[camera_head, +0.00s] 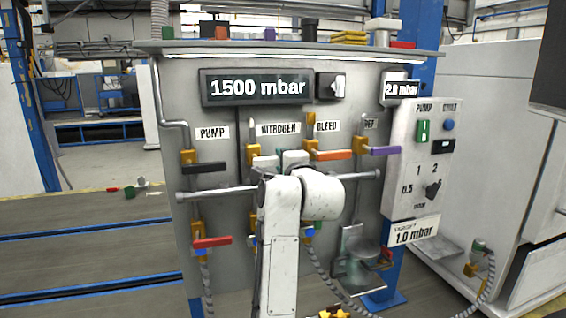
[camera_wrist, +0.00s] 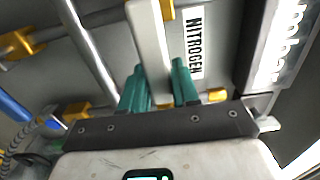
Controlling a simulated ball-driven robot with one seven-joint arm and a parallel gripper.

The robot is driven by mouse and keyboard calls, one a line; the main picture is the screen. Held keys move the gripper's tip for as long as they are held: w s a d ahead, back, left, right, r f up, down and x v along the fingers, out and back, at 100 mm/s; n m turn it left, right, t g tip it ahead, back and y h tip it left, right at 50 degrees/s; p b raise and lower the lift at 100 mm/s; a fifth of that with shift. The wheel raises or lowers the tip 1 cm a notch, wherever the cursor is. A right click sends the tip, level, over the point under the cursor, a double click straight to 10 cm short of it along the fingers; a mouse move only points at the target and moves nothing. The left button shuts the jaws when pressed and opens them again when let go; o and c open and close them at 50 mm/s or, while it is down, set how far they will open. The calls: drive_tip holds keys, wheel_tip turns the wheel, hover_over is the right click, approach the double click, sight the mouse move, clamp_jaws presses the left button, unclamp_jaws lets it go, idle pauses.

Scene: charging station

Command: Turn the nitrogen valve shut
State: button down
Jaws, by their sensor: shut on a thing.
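The nitrogen valve's white lever (camera_wrist: 148,40) runs between the teal fingers of my gripper (camera_wrist: 160,88) in the wrist view. The fingers are shut on it. The lever lies parallel to the NITROGEN label (camera_wrist: 195,43) beside it. In the head view, the valve's brass body (camera_head: 253,150) shows below the NITROGEN label (camera_head: 278,129). A short part of the white lever (camera_head: 264,162) points right, crosswise to the vertical pipe. My white arm and wrist hide the rest of the lever and most of my gripper there.
A horizontal rail (camera_head: 215,193) crosses the panel behind my arm. Other levers are close: black on PUMP (camera_head: 205,168), orange on BLEED (camera_head: 335,155), purple (camera_head: 385,151) and red below (camera_head: 212,242). The display (camera_head: 258,87) reads 1500 mbar. A switch box (camera_head: 425,155) is at right.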

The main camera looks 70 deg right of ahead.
drive_tip(key=shift+f, duration=0.1)
drive_tip(key=c, duration=0.9)
unclamp_jaws()
drive_tip(key=shift+s, duration=0.1)
drive_tip(key=b+v, duration=0.1)
drive_tip(key=v, duration=0.9)
drive_tip(key=shift+s+a+b, duration=0.15)
drive_tip(key=shift+a+b, duration=0.15)
drive_tip(key=shift+a, duration=0.05)
drive_tip(key=w+a+f+n+g+y, duration=0.2)
drive_tip(key=a+f+n+y, duration=0.35)
drive_tip(key=f, duration=0.75)
drive_tip(key=w+a+f+n+g+y, duration=0.1)
drive_tip(key=w+a+f+n+y, duration=0.2)
drive_tip(key=a+f+n, duration=0.65)
drive_tip(key=s+a+f+n+g+y, duration=0.1)
drive_tip(key=s+a+f+n, duration=0.3)
drive_tip(key=f, duration=0.4)
drive_tip(key=s+a+f+n+g+y, duration=0.2)
drive_tip(key=s+a+f+n+g, duration=0.2)
drive_tip(key=s+f, duration=0.3)
drive_tip(key=s+a+f+n+g+y, duration=0.2)
drive_tip(key=s+a+f+n, duration=0.2)
drive_tip(key=f, duration=0.5)
drive_tip(key=shift+s+f+n+g, duration=0.1)
drive_tip(key=shift+s+n+g, duration=0.3)
drive_tip(key=shift+s, duration=0.7)
